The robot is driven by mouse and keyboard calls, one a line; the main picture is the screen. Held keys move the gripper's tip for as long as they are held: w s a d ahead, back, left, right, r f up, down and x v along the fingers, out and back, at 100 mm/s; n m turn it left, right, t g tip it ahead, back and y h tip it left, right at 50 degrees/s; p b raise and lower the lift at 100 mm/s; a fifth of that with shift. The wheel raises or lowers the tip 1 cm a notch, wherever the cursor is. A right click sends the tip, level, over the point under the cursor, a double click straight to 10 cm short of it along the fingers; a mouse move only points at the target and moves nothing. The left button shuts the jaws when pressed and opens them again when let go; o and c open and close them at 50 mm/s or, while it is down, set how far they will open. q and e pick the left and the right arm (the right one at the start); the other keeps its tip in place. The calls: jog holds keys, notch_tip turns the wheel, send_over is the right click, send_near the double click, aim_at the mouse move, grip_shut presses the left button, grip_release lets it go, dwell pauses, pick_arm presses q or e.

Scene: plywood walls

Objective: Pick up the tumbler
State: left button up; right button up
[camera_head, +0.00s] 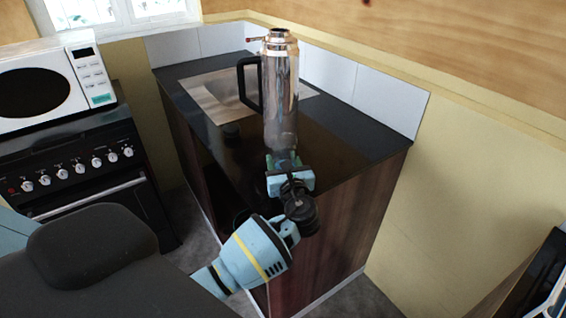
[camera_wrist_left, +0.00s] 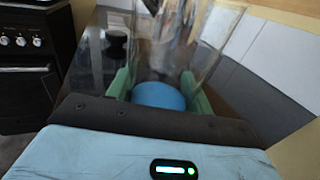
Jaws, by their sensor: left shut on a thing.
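The tumbler (camera_head: 281,105) is a tall, clear, shiny cylinder, upright in the head view over the near part of the dark counter. A black handle-like loop (camera_head: 249,85) shows at its left; I cannot tell whether it belongs to the tumbler. My left gripper (camera_head: 284,164) is shut on the tumbler's lower part. In the left wrist view the clear tumbler wall (camera_wrist_left: 215,35) stands between the green fingers (camera_wrist_left: 158,90), with a blue round patch low between them. Whether its bottom touches the counter is hidden. My right gripper is not in view.
White tiles and a plywood wall close the back and right. A white microwave (camera_head: 45,85) stands above a stove (camera_head: 80,165) at left.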

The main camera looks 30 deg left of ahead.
aim_at(282, 150)
pick_arm(q)
jog(key=shift+r, duration=1.6)
jog(key=shift+s+a+r+p, duration=0.1)
jog(key=shift+r+p, duration=0.2)
jog(key=s+a+r, duration=0.1)
jog(key=s+a, duration=0.7)
jog(key=s, duration=0.5)
jog(key=shift+a+p, duration=0.35)
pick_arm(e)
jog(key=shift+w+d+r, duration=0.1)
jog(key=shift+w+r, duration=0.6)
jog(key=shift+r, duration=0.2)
pick_arm(q)
jog(key=shift+r, duration=0.15)
